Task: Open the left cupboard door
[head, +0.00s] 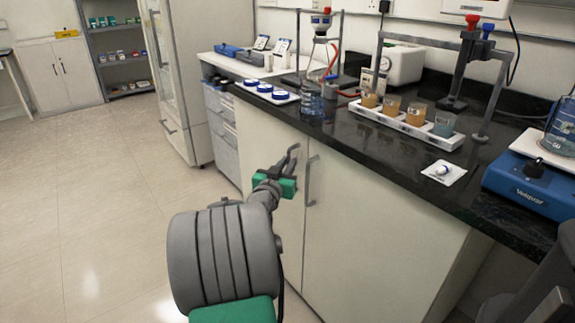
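The left cupboard door (262,138) is a cream panel under the black counter, and it looks closed. My gripper (291,158) is at the right edge of this door, by the seam between the two doors. Its dark fingers point away from me toward the door front. The left door's handle is not clearly distinguishable; it is overlapped by the fingers. I cannot tell whether the fingers are around it, touching it, or open or shut. The right cupboard door (385,220) is closed, with a grey vertical bar handle (311,181) just right of my gripper.
The black counter (350,145) overhangs the doors and holds glassware, a rack of beakers (405,122) and a blue hotplate (530,188). Grey drawers (222,132) and a tall glass-fronted cabinet (180,80) stand left of the cupboard. The floor (110,190) at the left is clear.

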